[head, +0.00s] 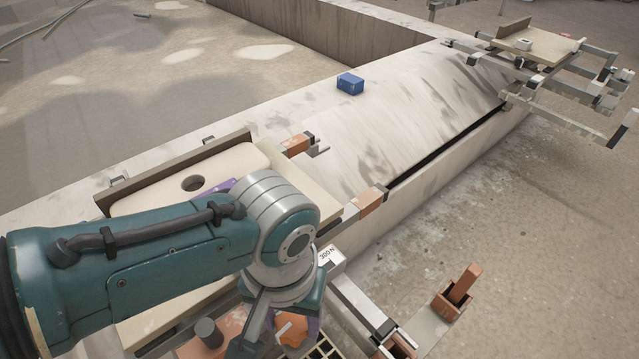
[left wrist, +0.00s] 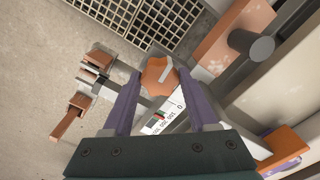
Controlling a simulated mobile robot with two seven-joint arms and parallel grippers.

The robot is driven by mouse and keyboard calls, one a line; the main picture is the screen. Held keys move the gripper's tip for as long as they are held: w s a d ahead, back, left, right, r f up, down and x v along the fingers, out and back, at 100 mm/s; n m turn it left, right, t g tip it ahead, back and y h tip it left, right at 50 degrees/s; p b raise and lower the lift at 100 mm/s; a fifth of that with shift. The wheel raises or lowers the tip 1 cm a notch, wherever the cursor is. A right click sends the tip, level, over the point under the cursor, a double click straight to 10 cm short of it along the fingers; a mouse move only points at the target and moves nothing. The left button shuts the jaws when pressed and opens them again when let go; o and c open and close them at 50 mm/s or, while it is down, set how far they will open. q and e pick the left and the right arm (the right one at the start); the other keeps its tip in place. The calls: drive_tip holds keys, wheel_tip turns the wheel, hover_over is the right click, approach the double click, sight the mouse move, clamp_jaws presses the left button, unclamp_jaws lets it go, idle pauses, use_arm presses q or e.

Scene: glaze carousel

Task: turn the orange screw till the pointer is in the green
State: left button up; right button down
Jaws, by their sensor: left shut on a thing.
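In the head view the screw (head: 291,329) shows only in part beside my left gripper (head: 285,332). A white scale plate (left wrist: 166,118) with small numbers and coloured marks lies just below the screw in the wrist view. I cannot tell where its pointer stands. My right gripper is not in view.
A metal frame with a board (head: 530,42) stands far right.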

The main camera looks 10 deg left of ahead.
sight(291, 324)
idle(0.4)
use_arm(q)
drive_tip(key=o, duration=1.4)
wheel_tip(291, 324, up, 10)
drive_tip(key=p, duration=0.6)
drive_tip(key=shift+p, duration=0.4)
